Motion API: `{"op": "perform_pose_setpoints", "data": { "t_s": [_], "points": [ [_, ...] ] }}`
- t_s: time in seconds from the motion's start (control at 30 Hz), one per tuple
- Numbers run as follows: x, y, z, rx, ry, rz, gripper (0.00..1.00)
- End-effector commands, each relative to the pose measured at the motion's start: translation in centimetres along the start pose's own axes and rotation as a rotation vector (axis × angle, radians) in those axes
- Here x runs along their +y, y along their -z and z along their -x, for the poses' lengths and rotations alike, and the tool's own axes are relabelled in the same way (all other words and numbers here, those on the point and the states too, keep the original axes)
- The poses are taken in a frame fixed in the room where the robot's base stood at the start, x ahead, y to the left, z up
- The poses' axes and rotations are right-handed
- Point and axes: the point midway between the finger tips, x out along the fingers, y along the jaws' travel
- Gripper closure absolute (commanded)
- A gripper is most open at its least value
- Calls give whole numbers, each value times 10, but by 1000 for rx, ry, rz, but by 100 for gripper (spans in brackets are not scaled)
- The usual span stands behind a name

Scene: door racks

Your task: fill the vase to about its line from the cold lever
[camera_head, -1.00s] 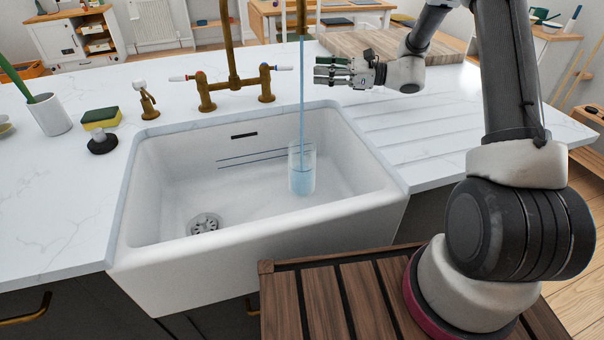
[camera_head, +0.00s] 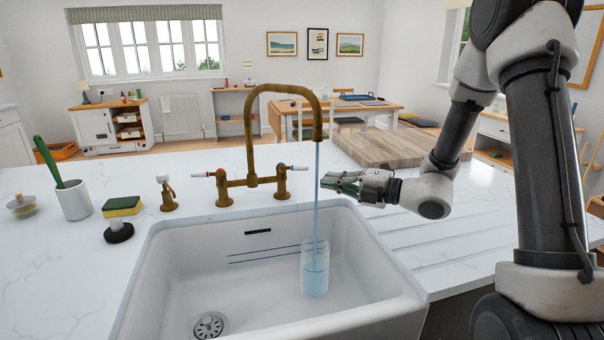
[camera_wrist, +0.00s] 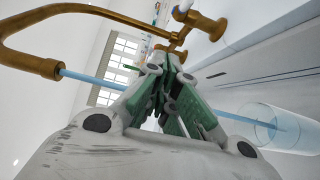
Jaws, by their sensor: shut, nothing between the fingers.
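The clear glass vase (camera_head: 315,276) stands upright in the sink, a little over half full of bluish water. I cannot make out its line. A water stream (camera_head: 316,200) runs from the brass tap's spout (camera_head: 319,132) into the vase. The blue-tipped cold lever (camera_head: 298,168) is on the tap's right, the red-tipped lever (camera_head: 201,174) on its left. My gripper (camera_head: 326,182) is shut and empty, right of the cold lever and apart from it, with its fingers pointing toward the tap. In the wrist view, the vase (camera_wrist: 285,128) is right of my gripper (camera_wrist: 176,80).
The white sink (camera_head: 170,262) has a drain (camera_head: 208,325) at left. A sponge (camera_head: 122,206), a dark-based brush (camera_head: 118,232), a cup with a green handle (camera_head: 73,199) and a small brass dispenser (camera_head: 166,192) stand left. A wooden board (camera_head: 385,148) lies behind my gripper.

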Motion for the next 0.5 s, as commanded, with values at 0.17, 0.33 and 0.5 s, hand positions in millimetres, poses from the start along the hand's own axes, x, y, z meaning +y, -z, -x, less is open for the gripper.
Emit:
{"op": "perform_pose_setpoints", "data": {
  "t_s": [0.17, 0.33, 0.5],
  "points": [
    [-2, -3, -1, -13, 7, -209, 100],
    [-2, -2, -10, -10, 8, -247, 100],
    [-2, -2, -39, -8, 7, -244, 100]
  ]
}}
